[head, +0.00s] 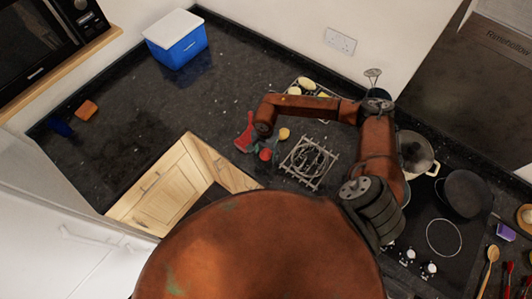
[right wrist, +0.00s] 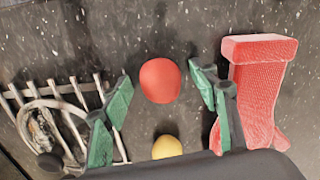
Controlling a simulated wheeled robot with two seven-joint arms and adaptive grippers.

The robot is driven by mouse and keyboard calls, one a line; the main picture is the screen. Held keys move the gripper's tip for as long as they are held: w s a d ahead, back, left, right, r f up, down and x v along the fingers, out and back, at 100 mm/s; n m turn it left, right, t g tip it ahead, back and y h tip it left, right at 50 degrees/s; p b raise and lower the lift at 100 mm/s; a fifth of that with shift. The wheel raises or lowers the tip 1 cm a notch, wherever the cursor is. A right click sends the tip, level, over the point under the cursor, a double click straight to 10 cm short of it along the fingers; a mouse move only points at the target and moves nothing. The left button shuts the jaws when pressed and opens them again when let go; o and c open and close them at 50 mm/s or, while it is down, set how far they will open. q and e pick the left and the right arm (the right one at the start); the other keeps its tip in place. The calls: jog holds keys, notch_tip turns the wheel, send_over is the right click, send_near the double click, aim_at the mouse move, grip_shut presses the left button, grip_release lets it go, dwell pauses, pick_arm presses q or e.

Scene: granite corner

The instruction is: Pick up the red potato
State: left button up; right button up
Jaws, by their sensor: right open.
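The red potato (right wrist: 161,80) is a smooth, rounded red thing on the dark speckled worktop in the right wrist view. It also shows in the head view (head: 265,155), partly hidden by my right gripper. My right gripper (head: 265,149) points down over it, with its green-padded fingers spread. In the right wrist view the open gripper (right wrist: 160,77) has the potato between its fingertips, with gaps on both sides. Whether the fingertips are down at the potato's height I cannot tell. My left gripper is in neither view.
A red textured thing (right wrist: 262,85) lies close to the right finger. A yellow round thing (right wrist: 167,147) is near the potato. A wire rack (head: 309,163) stands close by. A blue cooler box (head: 177,42) is at the back; the worktop's left side is largely clear.

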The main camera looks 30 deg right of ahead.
jog(key=shift+w+f, duration=0.1)
jog(key=shift+c, duration=0.8)
jog(key=c, duration=1.1)
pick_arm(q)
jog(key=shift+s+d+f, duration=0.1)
pick_arm(e)
jog(key=shift+r, duration=0.2)
jog(key=shift+c, duration=0.2)
